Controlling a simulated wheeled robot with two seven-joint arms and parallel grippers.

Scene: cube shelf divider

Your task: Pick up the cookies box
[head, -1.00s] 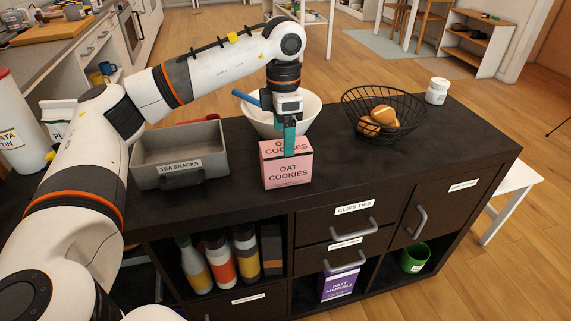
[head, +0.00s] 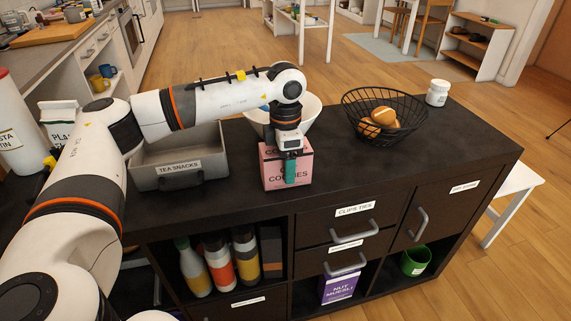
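The pink oat cookies box (head: 272,172) stands upright on the dark top of the shelf unit, near its front edge. My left gripper (head: 290,172) points down over the box from above. One teal finger lies in front of the box's front face and covers part of its label. The other finger is hidden behind the gripper and the box, so I cannot tell whether the fingers press on the box. My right gripper is not in view.
A grey tea snacks tray (head: 180,172) stands left of the box. A white bowl (head: 309,112) is close behind it. The top right of the box is clear.

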